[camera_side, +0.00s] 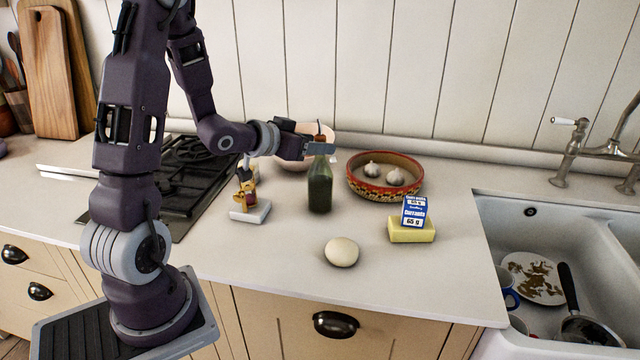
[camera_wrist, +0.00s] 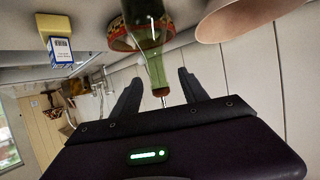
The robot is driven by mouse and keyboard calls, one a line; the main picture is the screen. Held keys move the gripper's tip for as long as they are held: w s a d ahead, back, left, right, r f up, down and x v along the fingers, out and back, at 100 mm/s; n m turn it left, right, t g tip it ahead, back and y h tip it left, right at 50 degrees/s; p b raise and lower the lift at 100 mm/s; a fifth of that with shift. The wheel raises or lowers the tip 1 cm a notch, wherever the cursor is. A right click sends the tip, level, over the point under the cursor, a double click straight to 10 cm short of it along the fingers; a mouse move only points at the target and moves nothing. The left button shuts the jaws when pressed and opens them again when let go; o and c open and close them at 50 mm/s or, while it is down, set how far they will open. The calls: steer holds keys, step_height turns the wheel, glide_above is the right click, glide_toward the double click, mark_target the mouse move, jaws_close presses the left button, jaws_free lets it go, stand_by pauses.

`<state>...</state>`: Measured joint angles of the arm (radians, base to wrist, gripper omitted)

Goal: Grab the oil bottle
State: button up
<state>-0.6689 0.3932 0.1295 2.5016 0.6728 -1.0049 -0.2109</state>
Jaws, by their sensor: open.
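The oil bottle (camera_side: 320,188) is dark green glass and stands upright on the white counter, left of the patterned bowl. My gripper (camera_side: 325,143) is at the bottle's top, and its end hides part of the neck in the side view. In the wrist view the bottle (camera_wrist: 154,55) reaches down from the top edge, with its thin spout between the two spread fingers of my gripper (camera_wrist: 160,90). The fingers are open, with space on both sides of the spout.
A red patterned bowl (camera_side: 357,190) with garlic stands right of the bottle. A currants box (camera_side: 414,212) sits on a yellow block (camera_side: 411,236). A pale round item (camera_side: 341,252) lies in front. A small figure on a grey block (camera_side: 250,213) stands left, near the hob (camera_side: 185,172). The sink (camera_side: 500,235) is right.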

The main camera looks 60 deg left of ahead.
steer(key=x, duration=0.4)
steer(key=shift+w, duration=0.45)
jaws_close()
steer(key=shift+r, duration=0.1)
stand_by(0.8)
